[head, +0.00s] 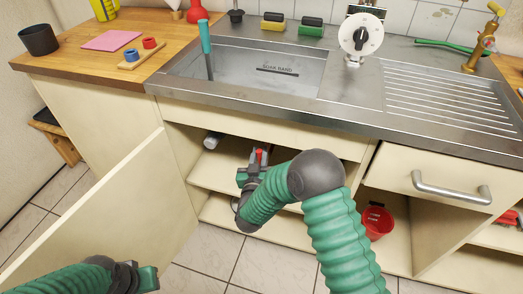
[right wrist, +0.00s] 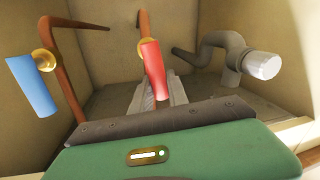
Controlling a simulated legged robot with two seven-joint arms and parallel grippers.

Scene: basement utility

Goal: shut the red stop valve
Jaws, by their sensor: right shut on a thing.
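The red stop valve has a red lever (right wrist: 154,70) on a brass body (right wrist: 151,43) on a copper pipe in the cabinet under the sink. In the right wrist view the lever's near end is between the fingers of my right gripper (right wrist: 157,98), which is shut on it. In the head view my right gripper (head: 259,160) is inside the open cabinet, with a bit of the red lever (head: 259,152) showing. My left gripper (head: 143,278) is low at the left, in front of the open door, away from the valve; its jaws are unclear.
A blue lever (right wrist: 33,85) on another copper pipe is to the left. A grey drain pipe (right wrist: 215,45) with a white cap (right wrist: 262,65) is to the right. The open cabinet door (head: 110,220) stands at the left. A red bucket (head: 377,221) is right of my right arm.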

